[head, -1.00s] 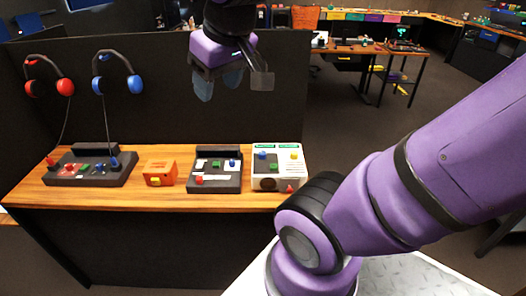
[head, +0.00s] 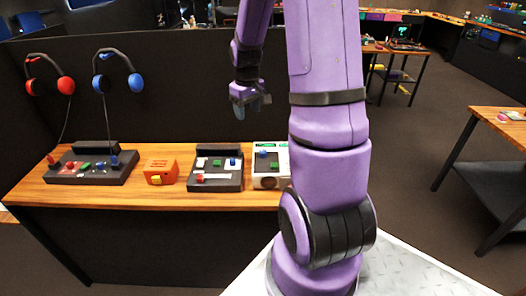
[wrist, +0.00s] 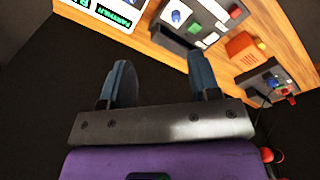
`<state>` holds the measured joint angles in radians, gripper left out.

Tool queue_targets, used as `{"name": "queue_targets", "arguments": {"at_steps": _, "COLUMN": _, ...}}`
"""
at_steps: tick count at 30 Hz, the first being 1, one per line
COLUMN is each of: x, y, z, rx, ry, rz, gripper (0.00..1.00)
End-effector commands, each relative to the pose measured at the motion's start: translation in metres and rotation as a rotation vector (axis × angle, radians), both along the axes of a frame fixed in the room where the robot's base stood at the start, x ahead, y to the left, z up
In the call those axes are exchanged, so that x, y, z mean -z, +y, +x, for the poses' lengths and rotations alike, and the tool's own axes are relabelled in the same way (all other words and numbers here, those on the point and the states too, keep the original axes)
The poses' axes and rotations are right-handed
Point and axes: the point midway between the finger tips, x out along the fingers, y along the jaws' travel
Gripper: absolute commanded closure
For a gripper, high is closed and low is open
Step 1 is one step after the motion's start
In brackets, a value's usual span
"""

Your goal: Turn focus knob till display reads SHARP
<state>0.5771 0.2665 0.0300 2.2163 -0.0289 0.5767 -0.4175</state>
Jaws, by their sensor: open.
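My gripper (head: 252,106) hangs above and behind the bench, near the dark partition, and holds nothing. In the wrist view its two blue fingers stand apart (wrist: 159,64). The white panel (head: 257,182) stands at the right end of the bench, partly hidden behind my arm. Its blue control (head: 262,154) shows, but its right side is hidden. In the wrist view a corner of this panel (wrist: 138,8) is at the top left, with green lettering on a dark display (wrist: 115,14); the text is tilted and I cannot read it surely. I cannot tell which control is the focus knob.
Left of the white panel are a dark panel (head: 214,186) with several coloured controls, an orange box (head: 160,171), and another dark panel (head: 66,180). Red (head: 66,86) and blue (head: 135,83) headphones hang on the partition (head: 190,95). The wooden bench front (head: 130,198) is bare.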

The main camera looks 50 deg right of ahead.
Motion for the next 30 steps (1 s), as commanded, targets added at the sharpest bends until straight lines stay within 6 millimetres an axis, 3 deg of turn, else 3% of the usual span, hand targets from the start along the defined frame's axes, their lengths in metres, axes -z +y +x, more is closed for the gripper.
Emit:
{"name": "queue_targets", "arguments": {"at_steps": 3, "x": 0.039, "y": -0.029, "z": -0.002, "rx": 0.014, "ry": 0.035, "rz": 0.023, "gripper": 0.44}}
{"name": "queue_targets", "arguments": {"at_steps": 10, "x": 0.083, "y": -0.060, "z": -0.009, "rx": 0.024, "ry": 0.063, "rz": 0.048, "gripper": 0.44}}
{"name": "queue_targets", "arguments": {"at_steps": 19, "x": 0.108, "y": -0.064, "z": -0.010, "rx": 0.024, "ry": 0.068, "rz": 0.052, "gripper": 0.44}}
{"name": "queue_targets", "arguments": {"at_steps": 30, "x": 0.170, "y": -0.064, "z": -0.010, "rx": 0.024, "ry": 0.068, "rz": 0.052, "gripper": 0.44}}
